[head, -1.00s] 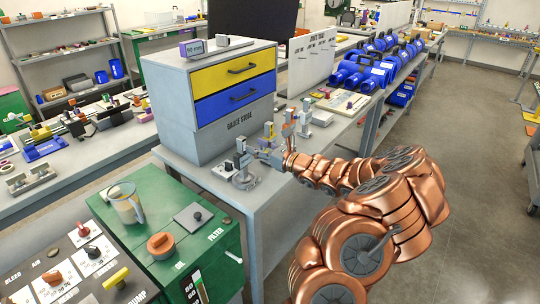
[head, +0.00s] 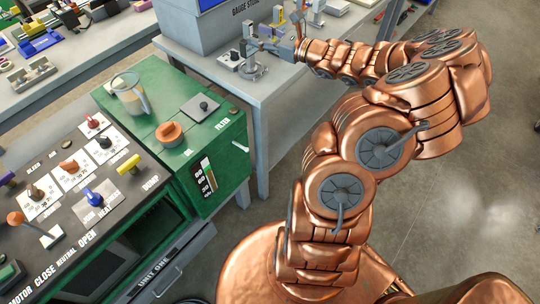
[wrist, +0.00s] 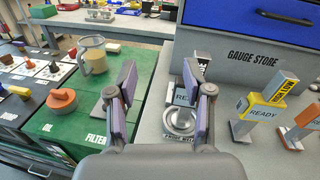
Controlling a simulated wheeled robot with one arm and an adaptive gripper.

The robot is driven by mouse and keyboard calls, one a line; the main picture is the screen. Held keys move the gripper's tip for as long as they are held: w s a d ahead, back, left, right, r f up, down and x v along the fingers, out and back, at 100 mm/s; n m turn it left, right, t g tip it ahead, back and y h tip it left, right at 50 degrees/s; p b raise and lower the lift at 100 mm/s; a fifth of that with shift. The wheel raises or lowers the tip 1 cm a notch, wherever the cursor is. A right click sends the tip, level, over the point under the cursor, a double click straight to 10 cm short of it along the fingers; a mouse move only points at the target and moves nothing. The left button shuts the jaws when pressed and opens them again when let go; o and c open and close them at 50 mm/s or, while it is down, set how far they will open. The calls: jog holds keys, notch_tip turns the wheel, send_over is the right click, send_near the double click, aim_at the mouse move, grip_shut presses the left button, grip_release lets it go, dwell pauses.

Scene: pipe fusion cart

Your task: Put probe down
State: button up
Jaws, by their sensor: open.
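A grey upright gauge, possibly the probe, stands on a pale plate with a round metal dish on the grey table. In the wrist view its READY label (wrist: 181,97) is partly hidden by my right finger. It also shows in the head view (head: 248,36). I cannot tell whether its foot is seated on the plate. My gripper (wrist: 158,72) is open, with purple pads and nothing clearly held between them. In the head view my gripper (head: 274,46) is just right of the gauge. A yellow READY gauge (wrist: 265,106) and an orange one (wrist: 304,122) stand to the right.
The grey gauge store cabinet (wrist: 235,72) with a blue drawer rises behind. A green oil and filter cabinet (head: 180,95) stands left of the table, with a jug (head: 130,95) and an orange knob on top. A control panel (head: 75,195) lies nearer. Grey table is bare in front.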

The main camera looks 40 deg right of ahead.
jog(key=a+r+n+g+y, duration=0.2)
jog(key=a+n, duration=0.1)
jog(key=a, duration=0.4)
jog(key=a+r+n+g+y, duration=0.2)
jog(key=a+n, duration=0.2)
jog(key=a, duration=0.2)
jog(key=s+a+f+n+g, duration=0.1)
jog(key=s+a+n+g, duration=0.5)
jog(key=a, duration=0.4)
jog(key=s+a+f+n+g, duration=0.1)
jog(key=s+a+n+g, duration=0.3)
jog(key=s+a+n, duration=0.5)
jog(key=s+a+f+n+g+h, duration=0.1)
jog(key=s+f+n+g+h, duration=0.1)
jog(key=s, duration=0.4)
jog(key=s+a+f+n+g+h, duration=0.2)
jog(key=s, duration=0.4)
jog(key=s+d+f+n+h, duration=0.1)
jog(key=s+d+n+h, duration=0.3)
jog(key=s+d, duration=0.5)
jog(key=s+h, duration=0.1)
jog(key=h, duration=0.1)
jog(key=shift+d+f+h, duration=0.2)
jog(key=shift+d+h, duration=0.1)
jog(key=shift+d, duration=0.05)
